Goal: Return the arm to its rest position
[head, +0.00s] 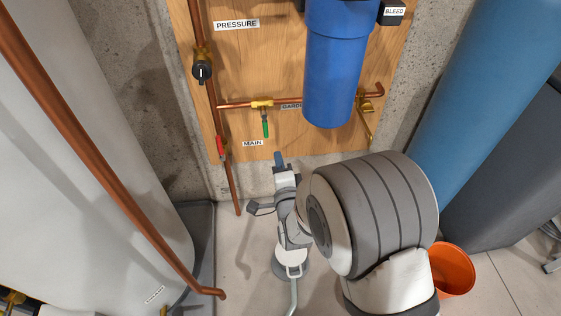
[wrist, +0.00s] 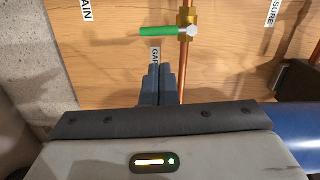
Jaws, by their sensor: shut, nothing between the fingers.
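My gripper (head: 279,159) shows in the head view just below the lower edge of the wooden panel (head: 240,80). In the wrist view its fingers (wrist: 158,84) are together with nothing between them, pointing at the panel. The fingertips overlap the GARDEN label there, hiding part of it. A green-handled valve (wrist: 165,31) is beyond the fingertips, and a gap to it shows. My arm is folded, with its large grey joint at the lower middle of the head view.
A red-handled valve (head: 220,147) is by the MAIN label. A blue filter housing (head: 337,70) hangs above the arm. A white tank (head: 90,200) with a copper pipe stands left, a blue cylinder (head: 480,90) right. An orange bucket (head: 455,268) stands on the floor beside my arm.

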